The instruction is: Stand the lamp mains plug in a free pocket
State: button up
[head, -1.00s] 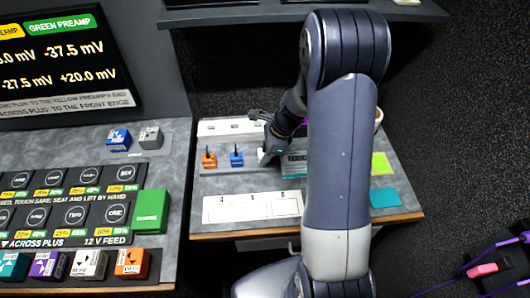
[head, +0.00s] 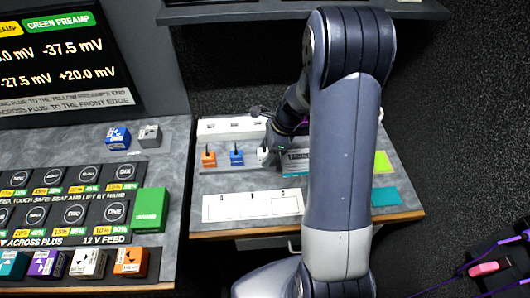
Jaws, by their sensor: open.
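A white plug (head: 262,154), which looks like the lamp mains plug, stands at the right of a grey pocket strip (head: 222,167) on the small desk. An orange plug (head: 208,158) and a blue plug (head: 237,157) stand upright in the strip to its left. My gripper (head: 272,147) is open just at the right and rear of the white plug. I cannot tell whether the fingers touch it. My arm hides the strip further right, so any free pockets there are out of sight.
A white socket strip (head: 230,125) lies behind the pockets. A white labelled panel (head: 252,205) lies in front. A teal label card (head: 297,163) is partly behind my arm. Yellow-green (head: 381,162) and teal (head: 385,197) pads lie at the right. The panel desk (head: 80,145) is at the left.

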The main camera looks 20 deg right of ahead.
jog(key=v, duration=0.9)
jog(key=shift+r, duration=0.3)
jog(key=shift+s+f, duration=0.1)
jog(key=x, duration=1)
jog(key=shift+f, duration=0.2)
jog(key=shift+r+p, duration=0.4)
jog(key=shift+r, duration=0.1)
jog(key=shift+f, duration=0.1)
